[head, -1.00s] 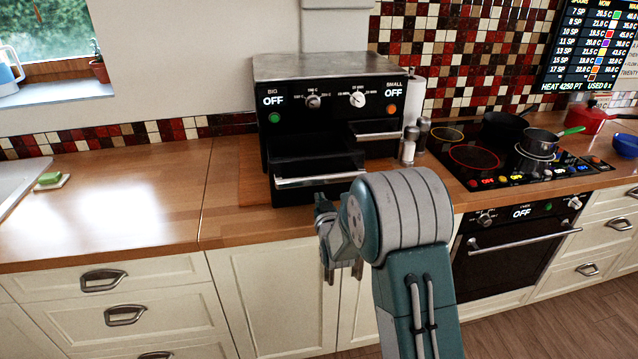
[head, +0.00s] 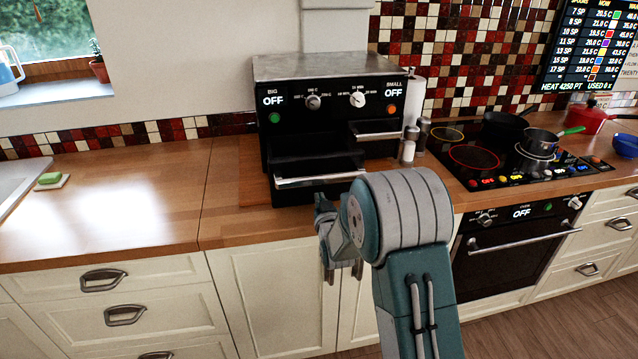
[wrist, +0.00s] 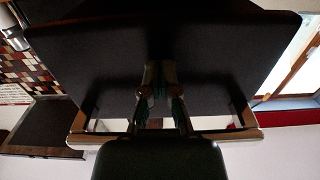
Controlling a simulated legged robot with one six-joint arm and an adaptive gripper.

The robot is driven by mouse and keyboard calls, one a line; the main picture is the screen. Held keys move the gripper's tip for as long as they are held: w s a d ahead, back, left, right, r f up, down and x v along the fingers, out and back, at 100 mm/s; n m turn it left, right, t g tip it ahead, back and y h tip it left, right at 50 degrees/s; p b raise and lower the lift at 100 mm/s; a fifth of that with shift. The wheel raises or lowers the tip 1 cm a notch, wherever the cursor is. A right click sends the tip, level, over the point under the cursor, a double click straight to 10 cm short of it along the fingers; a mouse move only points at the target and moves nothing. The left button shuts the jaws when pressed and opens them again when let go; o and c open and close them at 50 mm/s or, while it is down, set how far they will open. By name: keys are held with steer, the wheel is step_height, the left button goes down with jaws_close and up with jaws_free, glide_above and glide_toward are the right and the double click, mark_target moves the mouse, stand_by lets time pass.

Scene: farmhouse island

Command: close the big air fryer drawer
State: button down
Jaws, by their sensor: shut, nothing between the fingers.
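The air fryer (head: 330,66) is a black box with a steel top standing on the counter. Its big drawer (head: 318,195), on the left, sticks out at the front, with a silver bar handle (head: 320,180). The handle bar (wrist: 228,134) crosses behind the fingers. Whether the fingers touch the drawer cannot be told.
The small drawer (head: 378,135) on the right also sticks out a little. Salt and pepper shakers (head: 408,150) stand close to the right, then the hob (head: 490,160) with pans. Cupboard fronts (head: 270,295) lie below.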

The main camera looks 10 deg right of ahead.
mark_target(316, 188)
steer(key=shift+w, duration=0.5)
steer(key=shift+w, duration=0.6)
steer(key=shift+w, duration=1.55)
steer(key=s, duration=0.9)
